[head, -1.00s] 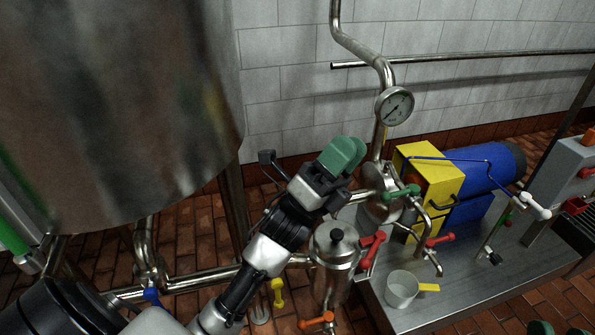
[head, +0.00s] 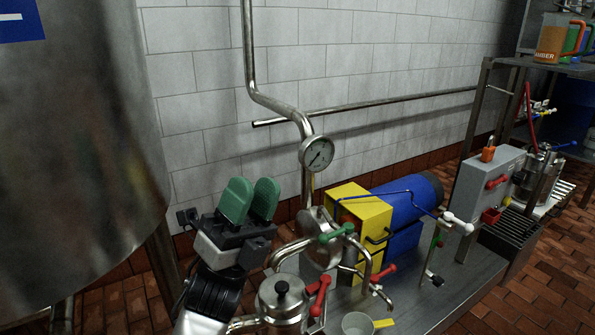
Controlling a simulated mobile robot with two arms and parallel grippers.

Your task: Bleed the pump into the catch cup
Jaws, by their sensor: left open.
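The pump stands on a steel bench, with a round metal head (head: 318,248), a yellow housing (head: 352,212) and a blue motor (head: 402,208). A green-handled valve (head: 338,233) sits on the pipe at the pump head. A red-handled valve (head: 383,273) is on the thin downward pipe to its right. The catch cup (head: 357,324), pale with a yellow handle, stands on the bench below and is cut by the picture's bottom edge. My left gripper (head: 250,200) is open and empty, green fingers pointing up, left of the pump head. My right gripper is not in view.
A lidded metal strainer pot (head: 282,300) with a red handle (head: 320,295) stands in front of the pump. A gauge (head: 316,154) is on the vertical pipe. A large tank (head: 80,150) fills the left. A white-handled valve (head: 457,223) and grey control box (head: 487,185) stand at right.

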